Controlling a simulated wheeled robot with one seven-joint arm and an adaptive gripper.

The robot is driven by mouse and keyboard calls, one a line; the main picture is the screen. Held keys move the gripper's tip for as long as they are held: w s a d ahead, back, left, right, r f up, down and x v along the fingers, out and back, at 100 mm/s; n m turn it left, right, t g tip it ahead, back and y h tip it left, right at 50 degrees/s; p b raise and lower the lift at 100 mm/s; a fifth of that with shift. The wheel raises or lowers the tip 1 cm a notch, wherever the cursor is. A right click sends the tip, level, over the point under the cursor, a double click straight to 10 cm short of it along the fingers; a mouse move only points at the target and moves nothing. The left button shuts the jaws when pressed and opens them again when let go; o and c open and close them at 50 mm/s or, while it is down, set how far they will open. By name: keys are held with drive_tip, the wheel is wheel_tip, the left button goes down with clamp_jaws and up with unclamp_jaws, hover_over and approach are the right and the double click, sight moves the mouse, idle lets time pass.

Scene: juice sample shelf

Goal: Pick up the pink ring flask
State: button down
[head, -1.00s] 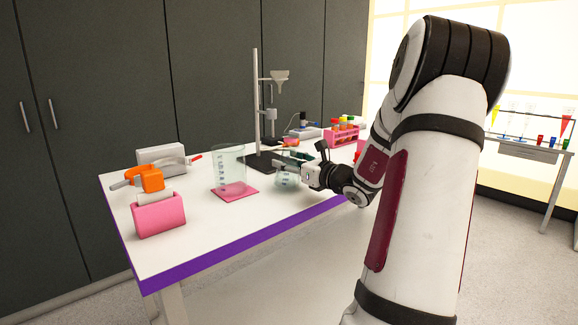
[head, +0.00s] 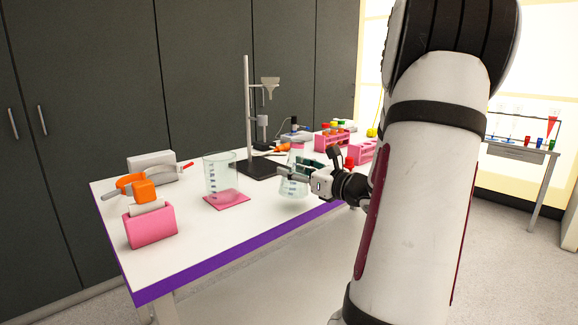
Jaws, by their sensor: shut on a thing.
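The pink ring flask (head: 294,187) is a clear conical glass vessel near the right front part of the table. A small pinkish patch shows above my gripper, where its neck would be; I cannot tell for sure that it is the ring. My gripper (head: 292,171) comes in from the right and is shut on the flask's upper part, its fingers covering some of the glass. The flask looks upright. I cannot tell whether its base touches the table.
A beaker (head: 219,174) stands on a pink mat (head: 229,200) to the left. A stand (head: 248,120) with a funnel rises behind the flask. Pink racks (head: 331,142) with coloured caps are at the back right. A pink block (head: 150,226) sits at the left front.

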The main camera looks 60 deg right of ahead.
sight(294, 170)
drive_tip(key=shift+s+a+r+p, duration=0.2)
drive_tip(key=shift+s+a, duration=0.35)
drive_tip(key=shift+s, duration=0.6)
drive_tip(key=shift+s+a+r+p, duration=0.1)
drive_tip(key=shift+s+a+p, duration=0.15)
drive_tip(key=shift+s+a, duration=0.6)
drive_tip(key=shift+s+a+r+p, duration=0.1)
drive_tip(key=shift+s+a+p, duration=0.15)
drive_tip(key=shift+s, duration=1.2)
